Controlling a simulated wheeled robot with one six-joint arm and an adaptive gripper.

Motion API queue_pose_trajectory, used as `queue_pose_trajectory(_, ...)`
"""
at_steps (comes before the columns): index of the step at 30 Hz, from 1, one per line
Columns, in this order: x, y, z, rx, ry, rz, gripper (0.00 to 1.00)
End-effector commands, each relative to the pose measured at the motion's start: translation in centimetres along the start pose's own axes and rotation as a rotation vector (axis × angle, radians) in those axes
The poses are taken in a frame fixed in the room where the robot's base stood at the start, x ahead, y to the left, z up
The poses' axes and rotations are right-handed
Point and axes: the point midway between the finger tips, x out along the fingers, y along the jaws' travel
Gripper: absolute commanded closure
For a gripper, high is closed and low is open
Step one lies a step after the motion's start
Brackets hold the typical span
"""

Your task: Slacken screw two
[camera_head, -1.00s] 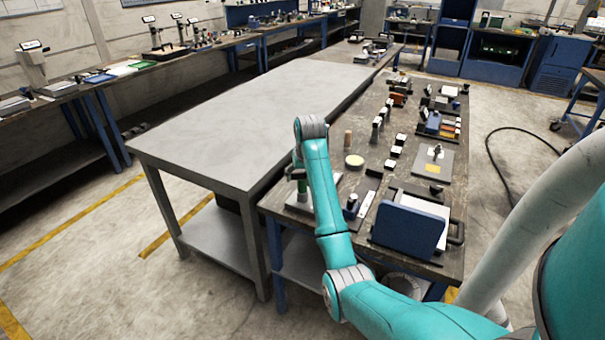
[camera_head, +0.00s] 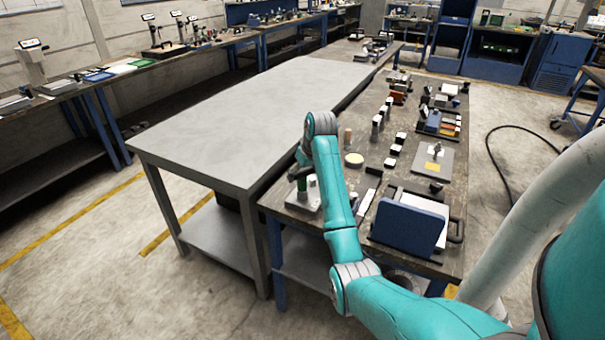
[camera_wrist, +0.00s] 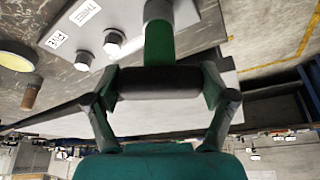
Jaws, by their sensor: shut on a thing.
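My gripper (camera_wrist: 162,86) is shut on the dark crossbar handle (camera_wrist: 160,82) of a T-shaped tool, one finger at each end. The tool's green shaft (camera_wrist: 158,42) runs from the handle to a grey metal plate (camera_wrist: 140,13). Its far end lies at the top edge of the wrist view, so I cannot tell how it sits on a screw.
A dark workbench (camera_head: 376,148) holds several small parts, a round yellow-topped piece (camera_head: 354,159) and a blue panel (camera_head: 405,231). A bare grey table (camera_head: 245,120) adjoins on the left.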

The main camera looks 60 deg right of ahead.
Motion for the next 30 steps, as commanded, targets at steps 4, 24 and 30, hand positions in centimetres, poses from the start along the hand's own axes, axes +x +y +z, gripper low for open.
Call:
queue_pose_trajectory(4, -0.08, 0.00, -0.06, -0.003, 0.002, -0.001, 0.81)
queue_pose_trajectory(24, -0.07, 0.11, -0.07, -0.323, 0.001, -0.133, 0.81)
queue_pose_trajectory(30, -0.08, 0.19, -0.12, -0.397, 0.001, -0.165, 0.81)
